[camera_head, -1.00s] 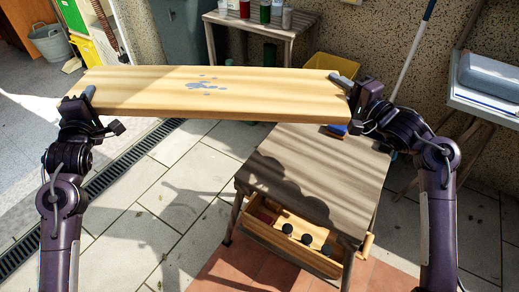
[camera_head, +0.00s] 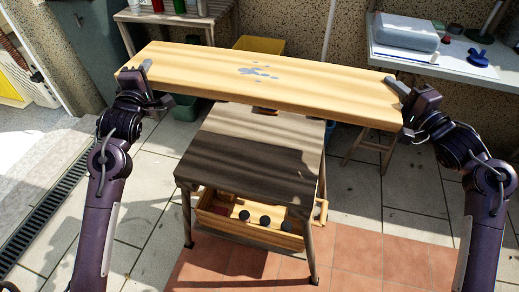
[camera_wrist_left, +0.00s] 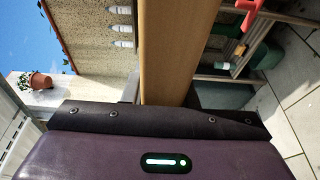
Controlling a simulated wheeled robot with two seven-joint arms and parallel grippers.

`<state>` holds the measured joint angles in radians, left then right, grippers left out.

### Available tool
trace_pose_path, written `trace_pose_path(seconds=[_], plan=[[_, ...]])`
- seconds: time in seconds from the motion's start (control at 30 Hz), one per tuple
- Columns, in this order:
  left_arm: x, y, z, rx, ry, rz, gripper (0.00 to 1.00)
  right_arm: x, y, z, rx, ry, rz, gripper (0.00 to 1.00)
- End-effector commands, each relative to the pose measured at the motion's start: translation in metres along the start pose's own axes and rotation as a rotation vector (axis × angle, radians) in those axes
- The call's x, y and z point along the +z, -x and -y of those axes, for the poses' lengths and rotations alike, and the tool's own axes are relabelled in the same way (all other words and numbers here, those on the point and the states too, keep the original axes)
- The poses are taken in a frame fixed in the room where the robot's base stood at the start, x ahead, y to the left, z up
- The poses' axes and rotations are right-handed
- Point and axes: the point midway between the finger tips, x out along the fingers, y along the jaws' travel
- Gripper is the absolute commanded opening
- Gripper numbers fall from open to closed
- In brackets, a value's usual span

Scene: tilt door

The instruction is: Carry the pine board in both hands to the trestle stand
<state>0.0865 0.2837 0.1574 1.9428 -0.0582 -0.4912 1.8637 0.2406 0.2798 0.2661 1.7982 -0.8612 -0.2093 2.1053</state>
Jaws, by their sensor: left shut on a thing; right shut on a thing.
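The pine board (camera_head: 235,80), long and pale with a grey-blue stain on top, spans between my two grippers, held up in the air. It also shows edge-on in the left wrist view (camera_wrist_left: 170,60). My left gripper (camera_head: 143,72) is shut on its left end and my right gripper (camera_head: 400,88) on its right end. The right end looks slightly lower in the picture. A weathered wooden table (camera_head: 250,150) stands in front of me, its far edge behind the board. Wooden legs (camera_head: 370,150) show below the board's right part; I cannot tell which is the trestle stand.
A crate with dark round-topped items (camera_head: 285,240) sits beneath the wooden table. A white side table (camera_head: 450,62) holding a grey-blue box (camera_head: 405,32) is at the back right. A small bench (camera_head: 180,14) and yellow bin (camera_head: 260,44) stand behind the board. Tiled floor lies open left and right.

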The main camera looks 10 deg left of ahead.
Motion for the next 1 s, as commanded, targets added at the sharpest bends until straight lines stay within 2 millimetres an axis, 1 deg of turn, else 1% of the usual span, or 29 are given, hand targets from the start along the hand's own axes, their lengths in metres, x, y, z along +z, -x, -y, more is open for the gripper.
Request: trace_pose_path(seconds=[0.03, 0.7, 0.8, 0.9, 1.0], plan=[[-0.001, 0.000, 0.013, 0.008, 0.000, -0.001, 0.00, 0.000, 0.000, -0.014, -0.006, 0.002, -0.001, 0.00], [-0.001, 0.000, 0.134, 0.008, 0.000, -0.001, 0.00, 0.000, 0.000, -0.134, -0.006, 0.002, -0.001, 0.00], [-0.001, 0.000, 0.150, 0.008, 0.000, -0.001, 0.00, 0.000, 0.000, -0.151, -0.006, 0.002, -0.001, 0.00], [-0.001, 0.000, 0.163, 0.009, 0.000, -0.001, 0.00, 0.000, 0.000, -0.164, -0.006, 0.003, -0.001, 0.00], [-0.001, 0.000, 0.171, 0.009, 0.000, -0.001, 0.00, 0.000, 0.000, -0.172, -0.006, 0.003, -0.001, 0.00]])
